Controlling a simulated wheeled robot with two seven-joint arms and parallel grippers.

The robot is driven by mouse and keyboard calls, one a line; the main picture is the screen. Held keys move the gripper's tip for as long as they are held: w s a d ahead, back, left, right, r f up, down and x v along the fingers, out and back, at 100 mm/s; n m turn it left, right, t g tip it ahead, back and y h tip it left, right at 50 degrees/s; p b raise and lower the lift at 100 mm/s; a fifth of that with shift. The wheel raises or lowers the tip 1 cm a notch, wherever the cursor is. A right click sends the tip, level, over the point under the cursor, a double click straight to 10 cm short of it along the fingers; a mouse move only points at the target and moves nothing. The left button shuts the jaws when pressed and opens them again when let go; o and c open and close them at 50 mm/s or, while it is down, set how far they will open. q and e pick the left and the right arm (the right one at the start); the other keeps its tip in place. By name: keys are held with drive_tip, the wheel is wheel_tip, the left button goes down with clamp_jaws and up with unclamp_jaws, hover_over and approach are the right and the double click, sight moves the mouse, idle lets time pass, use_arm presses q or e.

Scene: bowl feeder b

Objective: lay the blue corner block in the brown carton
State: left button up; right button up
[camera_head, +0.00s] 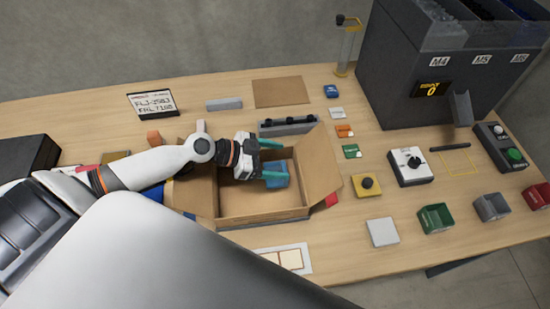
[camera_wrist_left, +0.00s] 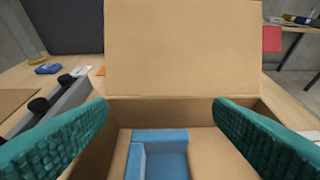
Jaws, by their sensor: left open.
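The blue corner block (camera_head: 277,174) lies in the brown carton (camera_head: 262,215), on the carton's floor as far as I can tell. The carton stands open on the table with its flaps spread. My left gripper (camera_head: 270,161) is over the carton, with its teal fingers at the block in the head view. In the left wrist view the blue block (camera_wrist_left: 158,152) shows low in the middle, between and beyond the two open fingers (camera_wrist_left: 162,130). The fingers stand wide apart with a gap on each side of the block. The block's near part is cut off by the picture's lower edge. My right gripper is not seen.
A grey rail with black knobs (camera_head: 288,125) stands right behind the carton. A raised carton flap (camera_wrist_left: 182,48) stands ahead of the fingers. A yellow button box (camera_head: 367,186) and a white dial box (camera_head: 410,167) stand to the right. A grey feeder (camera_head: 400,75) is at the back right.

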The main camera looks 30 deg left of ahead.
use_arm(q)
drive_tip(key=shift+s+d+f, duration=0.1)
drive_tip(key=shift+s+f, duration=0.05)
drive_tip(key=shift+f, duration=0.15)
drive_tip(key=shift+r+p, duration=0.35)
drive_tip(key=shift+p, duration=0.2)
drive_tip(key=shift+r+p, duration=0.4)
drive_tip(key=shift+p, duration=0.15)
drive_tip(key=shift+s+a+r+b, duration=0.15)
drive_tip(key=shift+s+a+b, duration=0.55)
drive_tip(key=shift+a+b, duration=0.4)
drive_tip(key=b+v, duration=0.1)
drive_tip(key=v, duration=0.8)
drive_tip(key=shift+r, duration=0.5)
drive_tip(key=shift+a, duration=0.1)
